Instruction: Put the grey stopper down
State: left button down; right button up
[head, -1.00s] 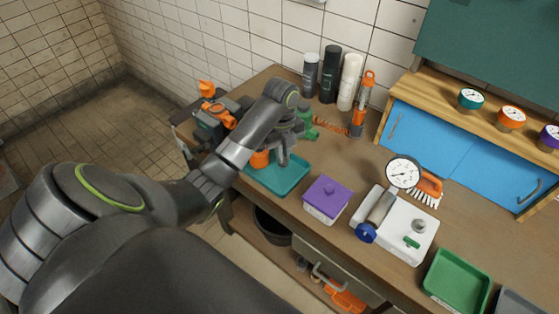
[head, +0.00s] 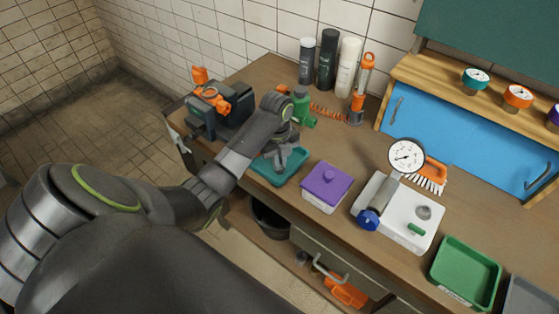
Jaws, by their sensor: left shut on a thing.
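My left gripper (head: 286,167) reaches in from the left over the teal tray (head: 291,178), fingers pointing down. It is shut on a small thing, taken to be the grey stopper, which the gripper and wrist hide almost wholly. I cannot tell whether it touches the tray floor. The arm covers the tray's left part. My right gripper is not in view.
A purple-lidded box (head: 327,186) stands just right of the tray. Beyond it are a white block (head: 407,232) with a gauge (head: 406,156), and a green tray (head: 465,273).

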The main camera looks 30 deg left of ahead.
pick_arm(q)
jog(key=c, duration=1.5)
grip_release()
jog(key=shift+f, duration=0.1)
jog(key=r, duration=0.5)
jog(key=shift+w+a+r, duration=0.1)
jog(key=shift+w+a, duration=0.05)
jog(key=shift+a, duration=0.05)
notch_tip(320, 180, up, 7)
jog(key=p, duration=0.7)
jog(key=shift+a, duration=0.2)
jog(key=shift+w, duration=0.1)
